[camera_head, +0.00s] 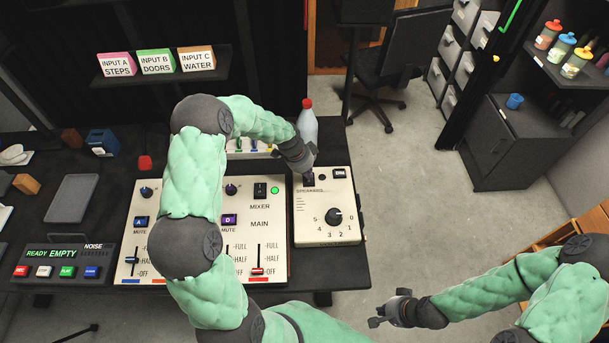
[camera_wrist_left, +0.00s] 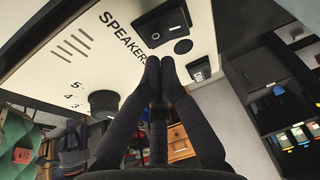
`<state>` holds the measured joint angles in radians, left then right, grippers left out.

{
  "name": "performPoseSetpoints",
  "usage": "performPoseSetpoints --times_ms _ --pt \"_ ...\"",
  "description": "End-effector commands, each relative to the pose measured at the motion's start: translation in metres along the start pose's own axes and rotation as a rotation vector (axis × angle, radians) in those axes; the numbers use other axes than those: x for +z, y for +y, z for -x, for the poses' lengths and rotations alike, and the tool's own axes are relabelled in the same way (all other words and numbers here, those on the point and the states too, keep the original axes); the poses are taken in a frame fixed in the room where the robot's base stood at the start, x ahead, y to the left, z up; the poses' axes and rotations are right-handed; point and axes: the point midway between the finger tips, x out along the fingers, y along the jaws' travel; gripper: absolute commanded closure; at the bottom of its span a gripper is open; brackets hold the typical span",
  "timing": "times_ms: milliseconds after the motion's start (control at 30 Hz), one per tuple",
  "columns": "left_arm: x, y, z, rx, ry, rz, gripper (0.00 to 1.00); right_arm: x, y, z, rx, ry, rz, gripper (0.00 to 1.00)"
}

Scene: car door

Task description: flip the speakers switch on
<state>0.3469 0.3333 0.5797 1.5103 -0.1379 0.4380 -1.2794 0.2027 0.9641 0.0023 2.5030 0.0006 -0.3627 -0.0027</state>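The cream speakers panel (camera_head: 327,229) stands at the right end of the desk, with a large dial (camera_head: 334,215). In the left wrist view, the black speakers switch (camera_wrist_left: 163,22) sits beside the SPEAKERS lettering, with a dark round spot (camera_wrist_left: 183,46) next to it. My left gripper (camera_head: 308,181) is over the top left of this panel and partly hides the switch in the head view. Its fingertips (camera_wrist_left: 160,63) are together just beside the switch, with nothing between them; contact is unclear. My right gripper (camera_head: 377,317) is low, away from the desk; its opening is unclear.
The mixer panel (camera_head: 265,237) with sliders and a lit green light (camera_head: 275,190) lies left of the speakers panel, under my left arm. A red-capped bottle (camera_head: 307,126) stands close behind the left gripper. A sign shelf (camera_head: 165,82) hangs at the back.

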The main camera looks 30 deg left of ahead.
Motion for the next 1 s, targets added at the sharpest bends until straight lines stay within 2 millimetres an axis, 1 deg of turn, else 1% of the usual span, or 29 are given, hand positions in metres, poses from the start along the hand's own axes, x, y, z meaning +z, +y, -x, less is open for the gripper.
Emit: performPoseSetpoints --times_ms 33,200,400,500,700,1000 --pt "-0.006 -0.002 0.015 -0.005 0.001 -0.002 1.0 0.001 -0.003 0.008 0.0 -0.002 0.0 1.0" --pt "-0.004 -0.001 0.05 -0.004 0.0 -0.001 1.0 0.001 -0.004 0.012 0.0 0.0 0.0 1.0" --pt "-0.003 -0.001 0.084 -0.004 0.0 -0.001 1.0 0.001 -0.006 0.017 0.0 0.0 0.0 1.0" --pt "-0.003 0.0 0.095 -0.002 0.0 -0.001 1.0 0.001 -0.006 0.018 0.0 0.0 0.0 1.0" --pt "-0.003 0.0 0.104 -0.002 0.0 0.0 1.0 0.001 -0.007 0.019 0.0 0.0 0.0 1.0" --pt "-0.003 0.0 0.104 -0.002 0.0 -0.001 1.0 0.001 -0.007 0.019 0.0 0.0 0.0 1.0"
